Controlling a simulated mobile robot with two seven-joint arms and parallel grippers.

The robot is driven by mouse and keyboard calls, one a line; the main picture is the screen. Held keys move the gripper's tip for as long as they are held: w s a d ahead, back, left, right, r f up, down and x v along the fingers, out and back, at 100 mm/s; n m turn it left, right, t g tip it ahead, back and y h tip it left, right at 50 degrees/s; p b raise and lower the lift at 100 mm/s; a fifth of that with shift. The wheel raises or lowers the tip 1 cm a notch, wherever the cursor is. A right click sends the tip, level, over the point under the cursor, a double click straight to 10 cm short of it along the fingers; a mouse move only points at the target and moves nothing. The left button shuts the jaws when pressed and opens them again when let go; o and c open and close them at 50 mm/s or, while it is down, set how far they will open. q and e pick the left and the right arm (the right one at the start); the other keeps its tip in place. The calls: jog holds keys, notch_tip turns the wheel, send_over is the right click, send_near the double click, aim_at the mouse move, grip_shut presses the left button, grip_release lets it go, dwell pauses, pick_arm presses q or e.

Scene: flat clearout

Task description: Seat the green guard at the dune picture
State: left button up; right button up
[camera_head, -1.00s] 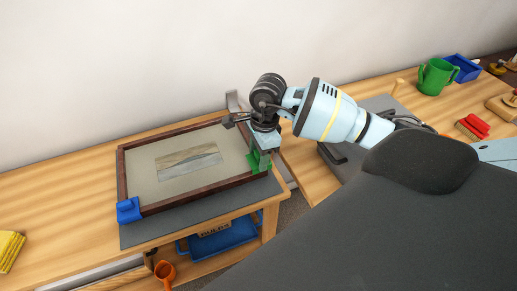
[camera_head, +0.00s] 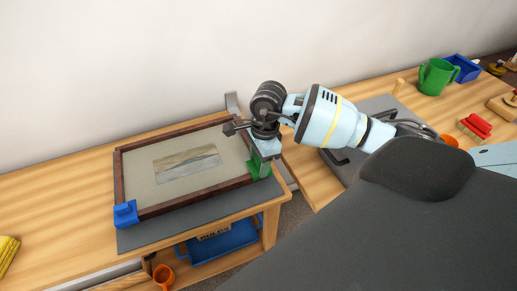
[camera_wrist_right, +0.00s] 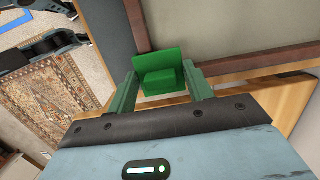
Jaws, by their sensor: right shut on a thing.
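The dune picture (camera_head: 186,163), with a pale mount and dark brown frame (camera_head: 196,194), lies flat on a grey mat (camera_head: 165,230). A blue guard (camera_head: 125,213) sits at its front left corner. The green guard (camera_head: 259,167) is at its front right corner. My right gripper (camera_head: 262,156) is shut on the green guard from above. In the right wrist view the green guard (camera_wrist_right: 160,72) shows between the two fingers, right against the frame's corner (camera_wrist_right: 146,48); whether it is fully down on the corner I cannot tell. My left gripper is not in view.
A blue tray (camera_head: 232,240) and an orange mug (camera_head: 163,275) are below the worktop. A green two-handled cup (camera_head: 436,76), a blue bin (camera_head: 464,67) and a red brush (camera_head: 476,125) stand on the right bench. A yellow stack (camera_head: 8,252) lies at far left.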

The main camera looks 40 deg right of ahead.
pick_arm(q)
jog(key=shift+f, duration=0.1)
pick_arm(e)
jog(key=shift+f, duration=0.15)
jog(key=o, duration=1)
jog(key=shift+o, duration=0.2)
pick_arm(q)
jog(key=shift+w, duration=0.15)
pick_arm(e)
jog(key=r, duration=0.6)
jog(key=shift+d+r, duration=0.3)
jog(key=shift+d, duration=0.1)
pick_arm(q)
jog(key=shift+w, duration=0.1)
pick_arm(e)
jog(key=shift+s+r, duration=0.1)
jog(key=shift+r, duration=0.55)
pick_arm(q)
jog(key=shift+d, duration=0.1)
